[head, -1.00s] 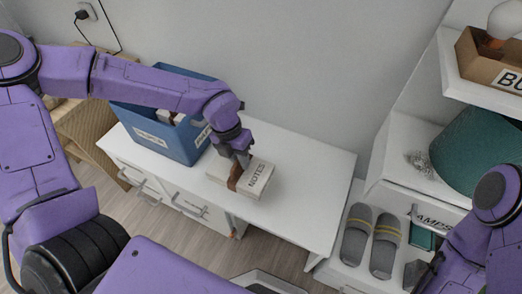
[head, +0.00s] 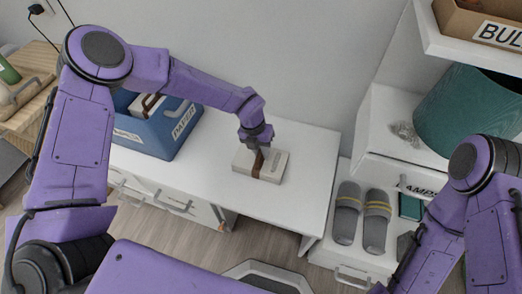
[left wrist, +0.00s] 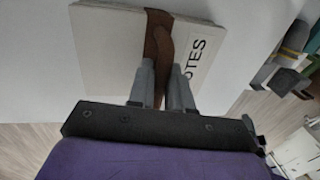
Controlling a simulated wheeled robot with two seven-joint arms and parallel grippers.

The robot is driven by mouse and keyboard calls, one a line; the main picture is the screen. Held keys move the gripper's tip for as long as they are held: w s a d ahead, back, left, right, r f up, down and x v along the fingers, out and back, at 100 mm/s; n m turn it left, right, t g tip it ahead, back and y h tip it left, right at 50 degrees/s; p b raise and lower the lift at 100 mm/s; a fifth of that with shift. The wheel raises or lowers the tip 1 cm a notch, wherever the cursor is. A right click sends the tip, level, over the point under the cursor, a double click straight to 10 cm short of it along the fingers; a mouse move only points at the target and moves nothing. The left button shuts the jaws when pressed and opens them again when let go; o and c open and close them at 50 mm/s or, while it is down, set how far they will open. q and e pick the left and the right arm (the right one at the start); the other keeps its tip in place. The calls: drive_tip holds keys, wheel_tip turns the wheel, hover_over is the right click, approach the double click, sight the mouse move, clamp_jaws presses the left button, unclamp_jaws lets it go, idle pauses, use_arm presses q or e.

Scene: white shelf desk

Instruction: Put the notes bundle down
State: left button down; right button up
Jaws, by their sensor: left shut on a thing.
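The notes bundle (head: 268,167) is a pale block with a brown strap around its middle. In the head view it is at the white desk top (head: 310,150), right of the blue bin. In the left wrist view the bundle (left wrist: 105,50) shows the letters "OTES" beside the strap (left wrist: 158,45). My left gripper (head: 257,148) comes down from above and is shut on the strap; its fingers (left wrist: 162,85) pinch it in the left wrist view. I cannot tell whether the bundle's underside touches the desk. My right arm is at the lower right; its gripper is out of frame.
The blue bin (head: 158,137) labelled "PAPER" holds another strapped bundle (head: 147,104). To the right are grey slippers (head: 347,213), a green lampshade (head: 470,110) and a cardboard box (head: 480,22) on a shelf. The desk top right of the bundle is clear.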

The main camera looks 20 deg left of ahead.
sight(254, 156)
use_arm(q)
drive_tip(key=shift+r, duration=0.1)
drive_tip(key=c, duration=1)
unclamp_jaws()
drive_tip(key=shift+c, duration=0.2)
drive_tip(key=shift+r, duration=0.2)
wheel_tip(254, 156, up, 12)
drive_tip(key=a+p, duration=0.2)
drive_tip(key=shift+a+f, duration=0.15)
drive_tip(key=shift+f, duration=0.1)
drive_tip(key=shift+f, duration=0.15)
